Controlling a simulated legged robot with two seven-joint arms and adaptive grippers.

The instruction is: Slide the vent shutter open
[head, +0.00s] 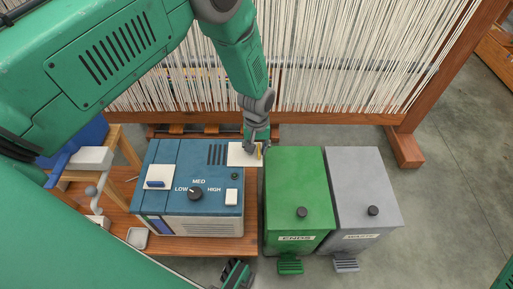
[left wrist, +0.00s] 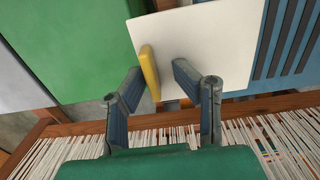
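The vent shutter is a white plate (head: 240,155) on top of the blue machine (head: 215,185), at its far right corner beside dark vent slots (head: 217,154). It also shows in the left wrist view (left wrist: 215,45), with a yellow tab (left wrist: 150,72) standing at its edge. My left gripper (head: 257,150) is over the tab. In the left wrist view its fingers (left wrist: 157,72) are open on either side of the tab, the left finger close to it and a gap on the right. A dark gripper part (head: 237,274), apparently my right gripper, shows at the bottom edge, mostly cut off.
A green bin (head: 296,185) stands close to the right of the machine, with a grey bin (head: 360,185) beyond it. A loom with pale threads (head: 330,60) stands behind. The machine has a dial (head: 194,193) and sits on a wooden board (head: 190,243). Floor at right is clear.

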